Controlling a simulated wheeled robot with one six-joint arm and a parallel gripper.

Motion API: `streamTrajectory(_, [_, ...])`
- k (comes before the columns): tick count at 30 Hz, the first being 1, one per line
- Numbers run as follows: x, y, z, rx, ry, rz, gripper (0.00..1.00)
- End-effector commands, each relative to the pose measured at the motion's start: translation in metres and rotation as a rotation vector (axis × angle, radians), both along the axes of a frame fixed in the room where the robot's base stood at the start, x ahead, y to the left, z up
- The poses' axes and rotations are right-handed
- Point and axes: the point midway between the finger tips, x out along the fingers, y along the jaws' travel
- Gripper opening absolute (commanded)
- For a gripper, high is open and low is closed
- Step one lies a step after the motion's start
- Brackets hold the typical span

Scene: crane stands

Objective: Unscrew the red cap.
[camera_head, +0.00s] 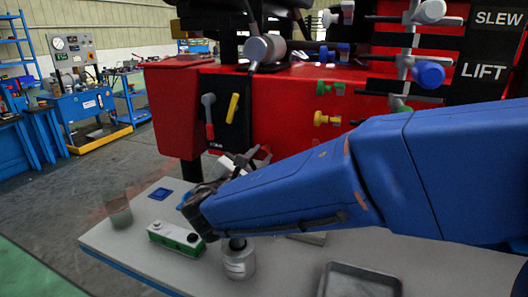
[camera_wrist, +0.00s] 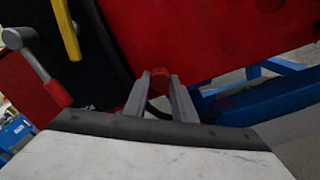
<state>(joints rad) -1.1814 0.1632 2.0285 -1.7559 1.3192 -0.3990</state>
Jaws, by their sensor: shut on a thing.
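The red cap (camera_wrist: 160,77) shows in the wrist view as a small round red piece between my fingertips, in front of the red machine panel. My gripper (camera_wrist: 157,88) is shut on it, with one grey finger on each side. In the head view my gripper (camera_head: 262,155) reaches to the lower part of the red crane stand (camera_head: 285,105), above the far edge of the table. The cap cannot be made out in the head view. What lies behind the cap is hidden in the wrist view.
A red-handled lever (camera_head: 209,116) and a yellow handle (camera_head: 232,107) are on the panel left of my gripper. The grey table (camera_head: 130,240) bears a green-and-white box (camera_head: 176,239), a grey jar (camera_head: 239,262), a blue square (camera_head: 160,194) and a metal tray (camera_head: 360,282).

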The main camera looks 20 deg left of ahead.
Motion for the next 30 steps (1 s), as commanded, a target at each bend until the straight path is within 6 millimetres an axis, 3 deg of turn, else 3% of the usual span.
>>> streamTrajectory(9, [-0.0006,0.0001,-0.0007,-0.277,0.023,0.001,0.0])
streamTrajectory(22, [-0.0006,0.0,-0.0007,-0.329,0.027,0.001,0.0])
streamTrajectory(30, [-0.0008,0.0001,-0.0007,-0.576,0.046,0.001,0.0])
